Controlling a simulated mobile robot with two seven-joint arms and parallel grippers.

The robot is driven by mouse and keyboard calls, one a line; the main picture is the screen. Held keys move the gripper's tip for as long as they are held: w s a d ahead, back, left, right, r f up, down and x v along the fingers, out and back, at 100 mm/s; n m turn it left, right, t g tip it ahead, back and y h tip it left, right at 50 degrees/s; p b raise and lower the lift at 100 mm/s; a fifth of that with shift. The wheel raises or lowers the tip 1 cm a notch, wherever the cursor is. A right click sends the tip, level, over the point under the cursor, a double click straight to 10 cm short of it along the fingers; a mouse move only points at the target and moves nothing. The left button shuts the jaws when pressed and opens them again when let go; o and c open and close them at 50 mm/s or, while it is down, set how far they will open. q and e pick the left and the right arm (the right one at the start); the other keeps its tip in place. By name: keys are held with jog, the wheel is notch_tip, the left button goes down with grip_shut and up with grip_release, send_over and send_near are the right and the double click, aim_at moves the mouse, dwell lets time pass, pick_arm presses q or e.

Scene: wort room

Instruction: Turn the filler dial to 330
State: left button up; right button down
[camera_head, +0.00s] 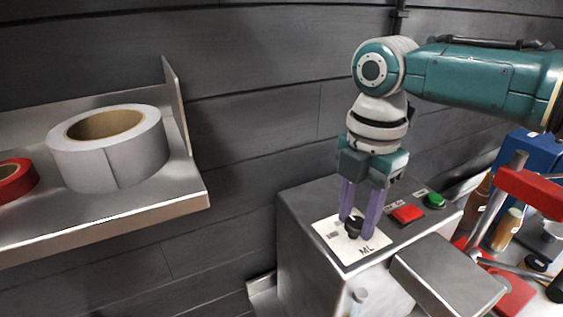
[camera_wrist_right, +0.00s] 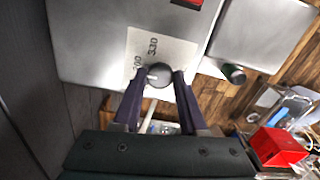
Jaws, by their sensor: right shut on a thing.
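The filler dial (camera_head: 353,229) is a small black knob on a white plate (camera_head: 335,238) marked "ML", on top of a steel filler box (camera_head: 307,222). In the right wrist view the dial (camera_wrist_right: 159,75) shows as a round dark knob. A short pale mark on it points left, towards the number ending in "00" rather than "330", which is printed above the knob in that view. My right gripper (camera_head: 359,222) comes down from above with its purple fingers on either side of the dial, shut on it. My left gripper is not in view.
A red button (camera_head: 407,214) and a green button (camera_head: 435,200) sit on the box beside the plate. A steel block (camera_head: 448,272) stands in front. A shelf (camera_head: 150,215) at left holds grey tape (camera_head: 110,160) and red tape (camera_head: 15,182). Bottles and red-handled equipment crowd the right.

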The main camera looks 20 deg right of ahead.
jog(key=m+p, duration=0.2)
jog(key=m, duration=0.4)
jog(key=shift+r+m, duration=0.15)
jog(key=shift+m, duration=0.15)
jog(key=m+p, duration=0.1)
jog(key=m, duration=0.2)
jog(key=shift+m+p, duration=0.3)
jog(key=shift+m, duration=0.9)
jog(key=shift+c, duration=2.2)
grip_release()
